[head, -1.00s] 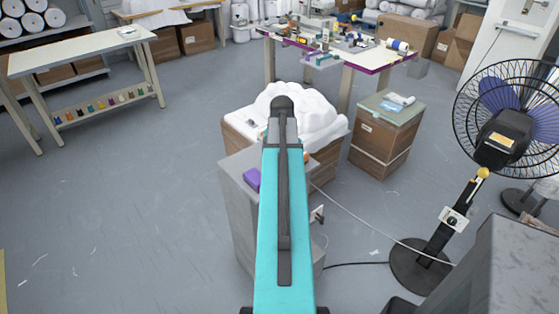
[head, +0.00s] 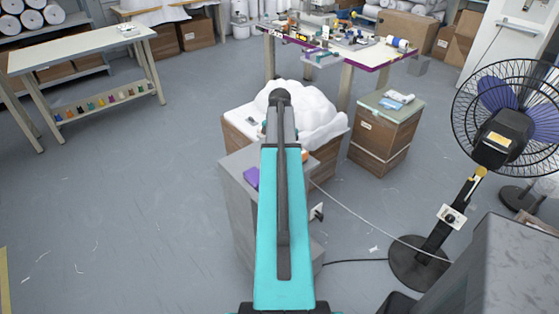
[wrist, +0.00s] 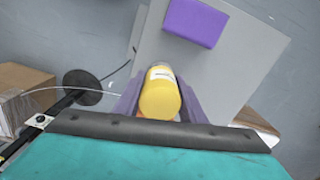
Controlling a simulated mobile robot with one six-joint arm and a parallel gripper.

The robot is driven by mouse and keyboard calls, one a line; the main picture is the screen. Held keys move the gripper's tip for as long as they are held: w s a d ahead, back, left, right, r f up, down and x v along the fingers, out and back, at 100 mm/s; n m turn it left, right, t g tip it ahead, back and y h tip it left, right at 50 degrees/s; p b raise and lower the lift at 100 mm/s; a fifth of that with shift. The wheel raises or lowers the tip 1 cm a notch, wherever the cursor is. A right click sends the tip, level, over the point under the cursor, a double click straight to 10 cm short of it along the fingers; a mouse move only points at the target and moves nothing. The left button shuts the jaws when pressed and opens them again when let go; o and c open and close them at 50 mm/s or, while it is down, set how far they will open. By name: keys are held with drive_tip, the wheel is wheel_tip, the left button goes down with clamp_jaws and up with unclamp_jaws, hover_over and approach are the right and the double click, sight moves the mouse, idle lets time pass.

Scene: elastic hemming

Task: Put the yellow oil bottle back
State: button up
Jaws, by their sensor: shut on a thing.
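The yellow oil bottle (wrist: 160,98), with a white label, shows in the middle of the wrist view. My gripper (wrist: 158,88) is shut on it, with one purple-grey finger on each side. Beyond the bottle is the pale grey top of a cabinet (wrist: 205,70); I cannot tell how far the bottle is above it. The same grey cabinet (head: 245,215) stands in front of me in the head view. My teal arm hides the gripper and bottle there.
A purple block (wrist: 195,21) lies on the cabinet top; it also shows in the head view (head: 251,177). White cloth (head: 308,112) lies on a box behind. A fan (head: 505,130) stands at right, with a cable on the floor. The left floor is clear.

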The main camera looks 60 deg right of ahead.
drive_tip(key=shift+w+d, duration=0.1)
drive_tip(key=shift+w+d, duration=0.4)
drive_tip(key=shift+d, duration=0.1)
drive_tip(key=shift+w+d+f+p, duration=0.1)
drive_tip(key=shift+f+p, duration=0.1)
drive_tip(key=shift+p, duration=0.25)
drive_tip(key=shift+f+p, duration=0.75)
drive_tip(key=shift+f, duration=0.7)
drive_tip(key=shift+f, duration=0.15)
drive_tip(key=o, duration=1.2)
